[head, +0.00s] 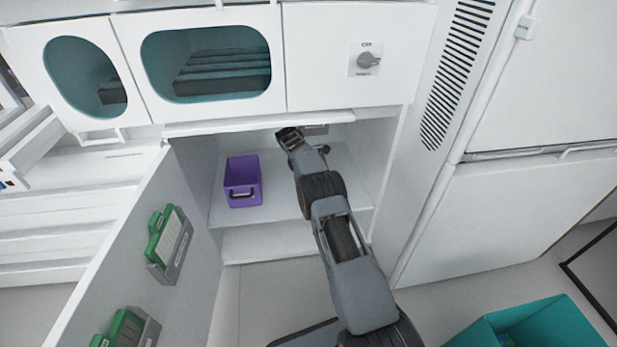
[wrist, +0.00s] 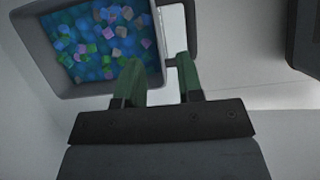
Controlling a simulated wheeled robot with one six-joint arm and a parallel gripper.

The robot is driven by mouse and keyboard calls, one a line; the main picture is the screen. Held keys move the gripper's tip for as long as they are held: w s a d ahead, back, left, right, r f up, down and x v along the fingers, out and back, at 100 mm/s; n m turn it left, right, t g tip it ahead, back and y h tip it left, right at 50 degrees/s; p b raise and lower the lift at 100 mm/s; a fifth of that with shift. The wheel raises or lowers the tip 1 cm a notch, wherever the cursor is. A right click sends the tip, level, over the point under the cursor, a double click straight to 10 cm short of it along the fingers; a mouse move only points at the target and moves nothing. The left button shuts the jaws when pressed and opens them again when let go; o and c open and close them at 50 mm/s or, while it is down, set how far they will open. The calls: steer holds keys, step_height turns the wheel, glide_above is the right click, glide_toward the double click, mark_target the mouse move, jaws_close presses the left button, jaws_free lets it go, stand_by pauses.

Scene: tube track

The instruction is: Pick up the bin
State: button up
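A grey bin (wrist: 38,45) full of small coloured cubes fills the upper left of the wrist view, with a loop handle (wrist: 192,25) on its right side. My gripper (wrist: 160,62) has its two green fingers apart at that side, by the bin's rim and the handle. I cannot tell whether the fingers touch either. In the head view my gripper (head: 288,134) reaches into the cabinet near the top of the opening. A grey piece (head: 317,130) behind it may be the same bin, mostly hidden. A purple bin (head: 243,182) with a dark front handle stands left of my arm.
The cabinet door (head: 150,245) stands open on the left, with green-and-grey holders (head: 170,240) on it. The cabinet's top edge (head: 260,124) is close above my gripper. A teal box (head: 530,325) is on the floor at lower right.

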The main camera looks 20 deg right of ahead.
steer(key=shift+b+x, duration=0.35)
steer(key=shift+x, duration=0.6)
steer(key=shift+b+x, duration=1.5)
steer(key=shift+x, duration=1.1)
steer(key=shift+w, duration=0.1)
jaws_close()
steer(key=shift+r, duration=0.1)
